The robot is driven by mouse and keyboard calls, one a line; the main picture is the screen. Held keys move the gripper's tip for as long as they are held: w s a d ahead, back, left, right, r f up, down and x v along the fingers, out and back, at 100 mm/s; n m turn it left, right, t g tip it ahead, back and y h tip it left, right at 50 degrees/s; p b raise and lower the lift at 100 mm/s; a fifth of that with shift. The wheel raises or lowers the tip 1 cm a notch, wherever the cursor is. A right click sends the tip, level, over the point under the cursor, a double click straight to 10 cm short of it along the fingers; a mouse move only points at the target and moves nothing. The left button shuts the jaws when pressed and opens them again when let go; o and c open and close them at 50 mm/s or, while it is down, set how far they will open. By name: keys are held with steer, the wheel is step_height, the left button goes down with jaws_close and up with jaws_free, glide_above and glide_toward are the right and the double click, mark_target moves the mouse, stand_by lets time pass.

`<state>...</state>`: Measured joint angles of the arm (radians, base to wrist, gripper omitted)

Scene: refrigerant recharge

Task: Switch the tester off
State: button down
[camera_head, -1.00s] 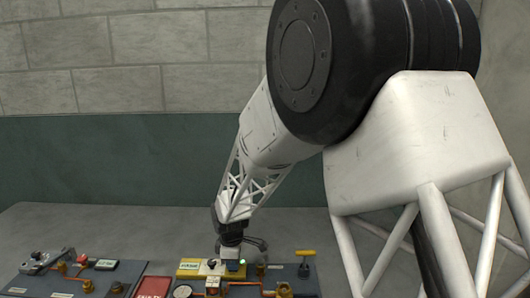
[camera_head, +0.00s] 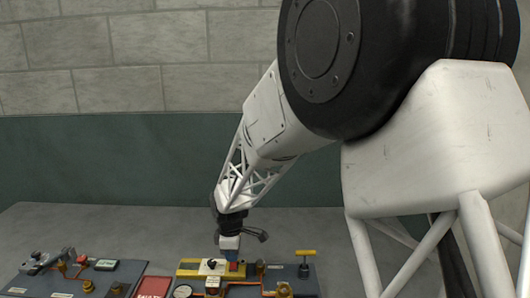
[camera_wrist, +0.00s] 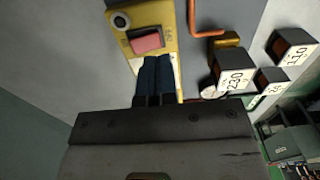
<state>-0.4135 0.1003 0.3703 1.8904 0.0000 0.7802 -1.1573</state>
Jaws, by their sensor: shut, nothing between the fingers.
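The yellow tester (camera_head: 190,272) lies on the panel in front of me, with a small display at its left and a black knob (camera_head: 212,264). In the wrist view, the tester (camera_wrist: 168,20) shows a round dial (camera_wrist: 121,21) and a raised reddish switch (camera_wrist: 147,40). The switch also shows as a small red patch in the head view (camera_head: 233,266). My gripper (camera_head: 232,258) points down over the tester's right part. Its dark blue fingers (camera_wrist: 156,62) are shut and empty, with tips close beside the switch. I cannot tell whether they touch it.
A round gauge (camera_head: 182,291), copper pipes and brass fittings (camera_head: 284,289) sit around the tester. A yellow T-handle (camera_head: 305,253) stands to the right. A red plate (camera_head: 154,287) and another panel (camera_head: 65,280) lie left. Black labelled blocks (camera_wrist: 232,72) stand beside the tester.

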steer(key=shift+r, duration=1.15)
steer(key=shift+s+d+r, duration=0.15)
steer(key=shift+d+r, duration=0.25)
steer(key=s+d+r+m+t, duration=0.1)
steer(key=s+d+r+m, duration=0.7)
steer(key=s+d+r, duration=0.65)
steer(key=s+d+m, duration=0.5)
steer(key=s+d, duration=0.1)
steer(key=s, duration=0.4)
steer(key=s+d+r+m+t, duration=0.1)
steer(key=s+d+m, duration=0.4)
steer(key=s, duration=0.5)
steer(key=shift+d+t, duration=0.3)
steer(key=shift+d, duration=0.9)
